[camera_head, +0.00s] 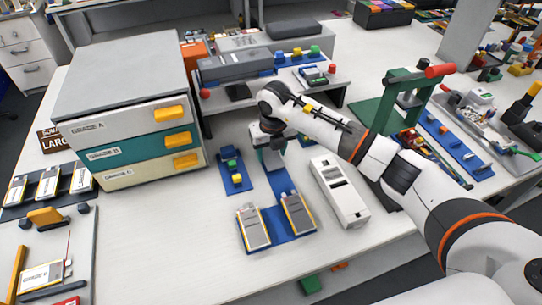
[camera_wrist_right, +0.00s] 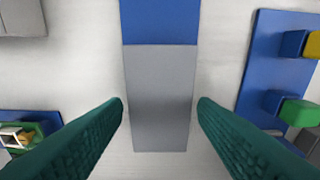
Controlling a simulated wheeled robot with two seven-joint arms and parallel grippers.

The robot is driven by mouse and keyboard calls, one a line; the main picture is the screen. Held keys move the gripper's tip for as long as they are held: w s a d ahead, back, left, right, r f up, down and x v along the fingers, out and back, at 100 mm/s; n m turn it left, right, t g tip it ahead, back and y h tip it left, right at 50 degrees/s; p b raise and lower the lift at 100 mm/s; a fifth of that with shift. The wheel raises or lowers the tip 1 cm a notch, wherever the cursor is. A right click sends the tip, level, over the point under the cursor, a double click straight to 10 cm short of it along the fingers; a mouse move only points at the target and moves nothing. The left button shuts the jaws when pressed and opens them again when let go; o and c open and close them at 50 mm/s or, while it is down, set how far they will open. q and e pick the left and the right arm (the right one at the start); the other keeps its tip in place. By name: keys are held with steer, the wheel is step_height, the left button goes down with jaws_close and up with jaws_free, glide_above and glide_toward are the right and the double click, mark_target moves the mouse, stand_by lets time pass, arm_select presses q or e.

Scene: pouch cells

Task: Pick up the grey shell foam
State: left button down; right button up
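A flat grey block (camera_wrist_right: 160,97), which looks like the grey shell foam, lies at the far end of a blue strip (camera_wrist_right: 160,22) in the right wrist view. My right gripper (camera_wrist_right: 160,104) is open, its two green fingers on either side of the block with pale table showing in both gaps. Whether the fingertips are down at its height I cannot tell. In the head view the right gripper (camera_head: 270,160) points down beyond the blue strip (camera_head: 282,182) and largely hides the block. My left gripper is not in view.
A blue board with coloured blocks (camera_head: 235,172) stands close left of the gripper. A white device (camera_head: 340,190) lies to its right. Pouch cells (camera_head: 253,228) rest on a blue holder nearer me. A drawer cabinet (camera_head: 130,120) stands left.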

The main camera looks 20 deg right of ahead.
mark_target(272, 157)
steer(key=c, duration=0.6)
steer(key=shift+r, duration=0.1)
step_height(272, 157, up, 10)
steer(key=b, duration=0.1)
